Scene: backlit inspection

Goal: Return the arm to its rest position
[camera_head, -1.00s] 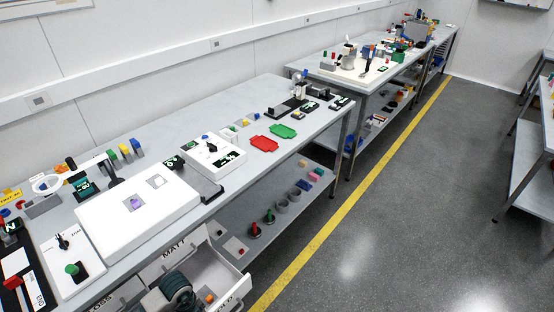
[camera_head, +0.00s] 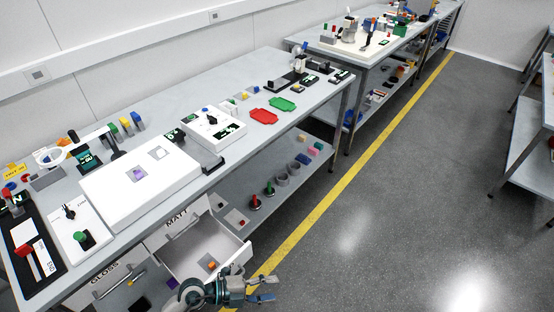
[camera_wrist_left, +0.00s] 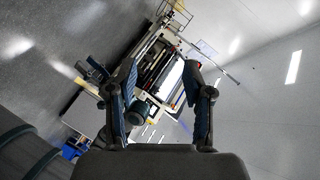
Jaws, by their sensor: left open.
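My left gripper (camera_head: 267,289) shows at the bottom of the head view, in front of the bench over the floor's yellow line. Its two fingers are spread apart with nothing between them. In the left wrist view the same open fingers (camera_wrist_left: 161,72) point away from the camera, and the space between them is empty. My left arm comes up from the bottom edge, and its upper links are out of view. It is close to the front right part of an open drawer (camera_head: 237,248). My right gripper is not in view.
The drawer holds an orange block (camera_head: 211,265). A white panel box (camera_head: 115,190) stands on the bench with a purple piece (camera_head: 138,175) on it. Red (camera_head: 264,117) and green (camera_head: 283,104) trays lie farther back. Open floor (camera_head: 400,220) lies to the right.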

